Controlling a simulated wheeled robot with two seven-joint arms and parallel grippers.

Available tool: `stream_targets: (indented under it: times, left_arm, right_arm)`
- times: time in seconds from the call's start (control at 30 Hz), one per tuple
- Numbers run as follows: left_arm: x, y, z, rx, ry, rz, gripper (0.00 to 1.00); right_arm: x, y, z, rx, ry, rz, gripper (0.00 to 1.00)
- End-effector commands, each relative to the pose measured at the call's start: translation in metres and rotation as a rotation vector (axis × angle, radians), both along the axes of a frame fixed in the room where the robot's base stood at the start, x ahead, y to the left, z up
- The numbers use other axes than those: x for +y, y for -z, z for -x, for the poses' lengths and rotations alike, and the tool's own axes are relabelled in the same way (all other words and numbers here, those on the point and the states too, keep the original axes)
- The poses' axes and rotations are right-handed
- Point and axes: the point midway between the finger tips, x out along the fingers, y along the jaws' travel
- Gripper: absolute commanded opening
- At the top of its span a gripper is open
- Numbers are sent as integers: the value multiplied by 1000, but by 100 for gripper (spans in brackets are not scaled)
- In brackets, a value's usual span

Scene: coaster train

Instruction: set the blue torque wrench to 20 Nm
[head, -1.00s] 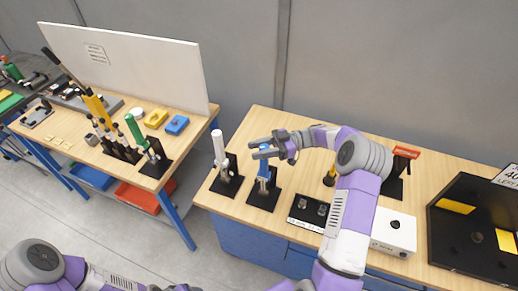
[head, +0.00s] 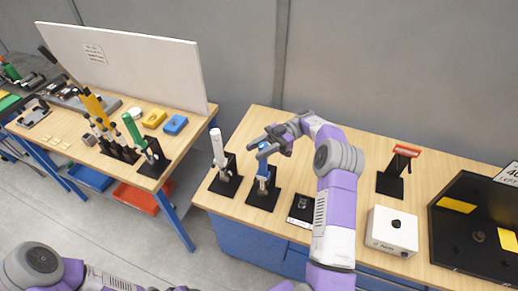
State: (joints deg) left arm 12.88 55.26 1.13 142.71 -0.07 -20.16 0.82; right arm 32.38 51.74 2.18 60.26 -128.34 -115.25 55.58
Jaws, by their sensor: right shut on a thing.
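The blue torque wrench (head: 262,172) stands upright in a black stand (head: 265,196) near the left end of the right-hand bench. My right gripper (head: 259,149) is at the top of this wrench, shut on its upper end. The fingers partly cover the wrench's top. Any scale or setting on the wrench is too small to read. My left arm shows at the lower left, but its gripper is not in view.
A white-handled tool (head: 218,150) in a black stand is close left of the wrench. A dark panel (head: 301,209), partly behind my right arm, a white box (head: 391,231) and a red-topped tool (head: 406,151) are to the right. The bench's back left is clear.

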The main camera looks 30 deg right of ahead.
Motion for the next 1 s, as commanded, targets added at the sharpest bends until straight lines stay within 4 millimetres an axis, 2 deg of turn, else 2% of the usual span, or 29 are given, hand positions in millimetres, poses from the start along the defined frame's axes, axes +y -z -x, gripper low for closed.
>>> stream_targets:
  times: [0.13,0.17,0.27,0.57,0.67,1.0]
  left_arm:
    - [0,0,0,0,0,0,62]
    - [0,0,0,0,0,0,62]
    - [0,0,0,0,0,0,62]
    - [0,0,0,0,0,0,62]
    - [0,0,0,0,0,0,62]
    - [0,-5,0,0,0,0,62]
  right_arm:
    - [0,-1,0,-2,0,-1,8]
    - [0,-1,0,-2,1,-1,43]
    - [0,-1,0,-2,1,-1,58]
    - [0,-1,0,-2,2,0,60]
    - [0,-8,0,-3,2,0,60]
    - [0,-71,0,-6,3,0,60]
